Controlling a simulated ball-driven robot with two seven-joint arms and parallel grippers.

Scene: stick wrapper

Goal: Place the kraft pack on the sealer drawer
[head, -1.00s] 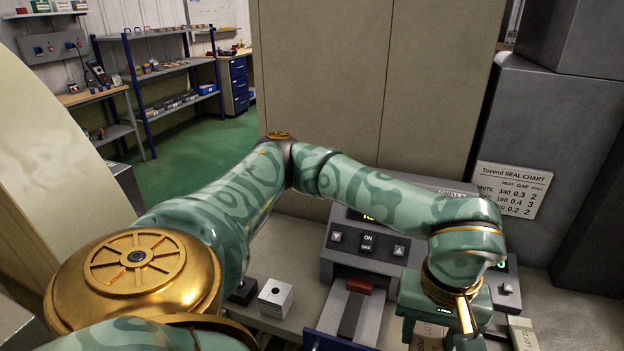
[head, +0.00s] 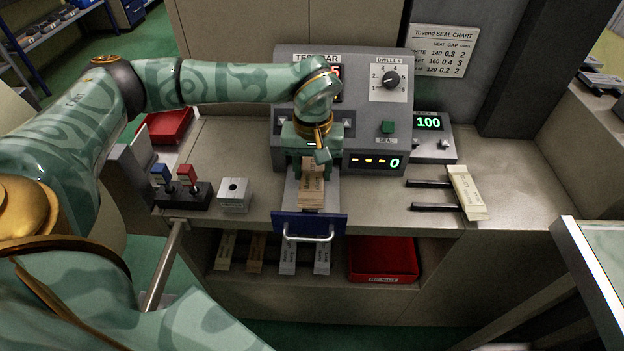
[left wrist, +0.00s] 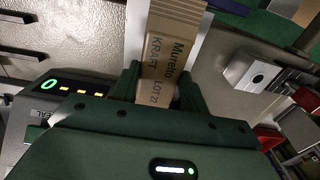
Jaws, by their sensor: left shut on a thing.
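The kraft pack (head: 311,190) is a brown bundle with dark print. In the left wrist view the kraft pack (left wrist: 168,58) reads "KRAFT". My left gripper (head: 309,165) is shut on its far end, with a dark green finger on each side in the left wrist view (left wrist: 160,88). The pack is over the sealer drawer (head: 328,196), a pale pulled-out tray with a blue front and a metal handle. I cannot tell whether the pack touches the tray. The drawer's pale surface also shows in the left wrist view (left wrist: 193,45). My right gripper is not in view.
The grey sealer (head: 345,70) stands behind the drawer. A pale pack (head: 466,190) lies across two dark rails at right. A white block (head: 234,193) and a switch box (head: 184,194) stand at left. Several packs and a red tray (head: 383,262) are on the shelf below.

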